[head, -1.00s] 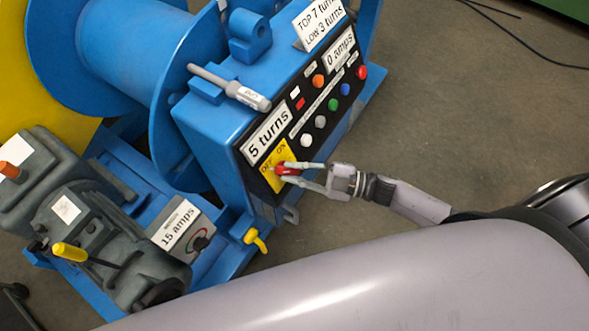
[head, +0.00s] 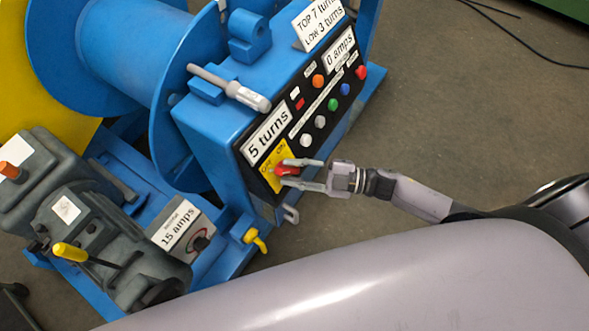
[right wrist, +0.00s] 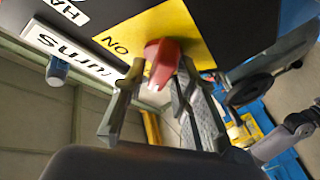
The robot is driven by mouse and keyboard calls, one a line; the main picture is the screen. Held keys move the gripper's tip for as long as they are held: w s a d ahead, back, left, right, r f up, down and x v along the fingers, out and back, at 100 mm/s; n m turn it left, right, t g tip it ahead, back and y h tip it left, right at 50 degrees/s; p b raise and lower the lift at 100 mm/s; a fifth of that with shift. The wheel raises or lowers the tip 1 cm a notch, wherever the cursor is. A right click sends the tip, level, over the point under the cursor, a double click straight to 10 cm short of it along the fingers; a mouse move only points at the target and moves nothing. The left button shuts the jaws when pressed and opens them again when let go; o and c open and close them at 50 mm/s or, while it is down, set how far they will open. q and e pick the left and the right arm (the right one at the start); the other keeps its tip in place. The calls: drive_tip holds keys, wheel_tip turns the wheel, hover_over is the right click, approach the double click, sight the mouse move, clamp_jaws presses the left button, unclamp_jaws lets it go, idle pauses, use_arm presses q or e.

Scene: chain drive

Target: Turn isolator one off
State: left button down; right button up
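The isolator is a red knob (head: 288,170) on a yellow plate (head: 267,170) marked OFF and ON, at the lower end of the black control panel. My right gripper (head: 282,173) reaches in from the right, with one finger on each side of the knob. In the right wrist view, the knob (right wrist: 162,62) stands between the fingertips (right wrist: 160,78). A gap shows at the left finger, so the gripper looks open around the knob. Whether the right finger touches it is unclear. The knob's exact setting is hard to read. My left gripper is out of view.
The blue winch housing (head: 207,135) carries the panel. Several coloured buttons and signs reading "5 turns" (head: 269,133) and "0 amps" (head: 339,48) sit above the knob.

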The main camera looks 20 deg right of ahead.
drive_tip(key=shift+o, duration=0.6)
drive_tip(key=v, duration=1.2)
